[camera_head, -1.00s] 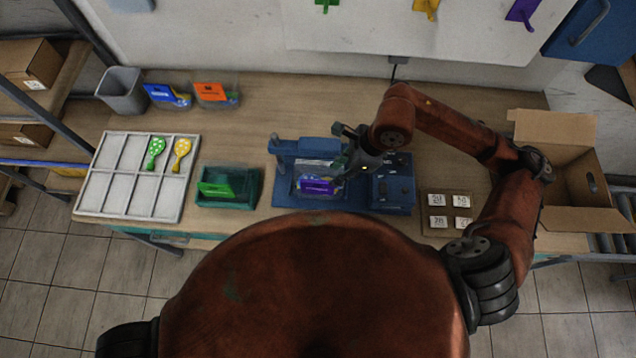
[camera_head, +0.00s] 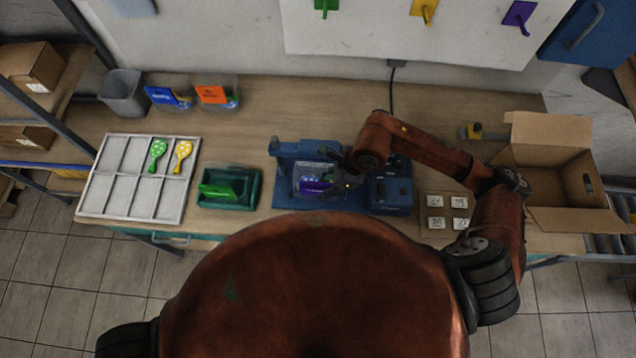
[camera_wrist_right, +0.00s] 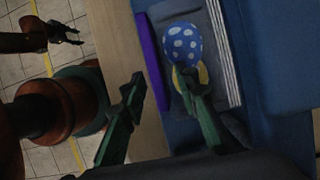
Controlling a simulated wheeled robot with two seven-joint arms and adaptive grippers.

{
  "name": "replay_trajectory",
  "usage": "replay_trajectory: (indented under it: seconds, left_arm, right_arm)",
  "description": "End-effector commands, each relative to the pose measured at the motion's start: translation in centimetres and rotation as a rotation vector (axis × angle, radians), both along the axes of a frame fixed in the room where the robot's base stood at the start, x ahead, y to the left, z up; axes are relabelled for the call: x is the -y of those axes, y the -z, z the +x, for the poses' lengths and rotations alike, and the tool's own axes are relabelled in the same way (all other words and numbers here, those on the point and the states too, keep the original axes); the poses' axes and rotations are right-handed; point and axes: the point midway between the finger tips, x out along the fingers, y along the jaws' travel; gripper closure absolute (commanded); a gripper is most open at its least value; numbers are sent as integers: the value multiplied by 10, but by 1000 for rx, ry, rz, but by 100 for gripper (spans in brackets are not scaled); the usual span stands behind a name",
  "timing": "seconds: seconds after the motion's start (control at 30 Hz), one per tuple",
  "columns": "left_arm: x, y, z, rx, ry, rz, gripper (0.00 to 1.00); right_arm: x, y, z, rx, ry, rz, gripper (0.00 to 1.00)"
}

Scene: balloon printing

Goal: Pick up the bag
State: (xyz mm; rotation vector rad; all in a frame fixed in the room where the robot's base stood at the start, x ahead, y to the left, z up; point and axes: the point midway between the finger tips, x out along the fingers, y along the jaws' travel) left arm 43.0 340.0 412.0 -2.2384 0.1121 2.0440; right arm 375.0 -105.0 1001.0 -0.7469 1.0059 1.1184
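The bag (camera_head: 313,184), clear with a purple header, lies in the blue machine (camera_head: 290,150) at the middle of the table. In the right wrist view the purple header (camera_wrist_right: 152,62) shows edge-on beside a blue white-dotted balloon print (camera_wrist_right: 181,44) and a yellow piece. My right gripper (camera_head: 343,180) is at the bag's right side. Its fingers (camera_wrist_right: 160,85) are apart, one on each side of the header in the picture; contact cannot be told. My left gripper (camera_wrist_right: 72,36) shows small in the right wrist view, over the floor, with its prongs apart and empty.
A green tray (camera_head: 250,198) with a green-labelled bag and a divided white tray (camera_head: 118,206) stand left. A board of white cards (camera_head: 447,214) and an open cardboard box (camera_head: 560,217) are right.

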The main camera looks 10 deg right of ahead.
Motion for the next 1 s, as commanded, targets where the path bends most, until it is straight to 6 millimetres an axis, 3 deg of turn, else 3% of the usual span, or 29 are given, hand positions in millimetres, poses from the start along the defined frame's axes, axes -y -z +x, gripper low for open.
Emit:
replay_trajectory:
  seconds: [0.4, 1.0]
  left_arm:
    - [0, 0, 0, 0, 0, 0, 60]
    - [0, 3, 1, 1, 0, 0, 60]
  right_arm:
    - [0, 0, 0, 0, 0, 0, 100]
    - [0, -9, 1, 3, -1, -1, 100]
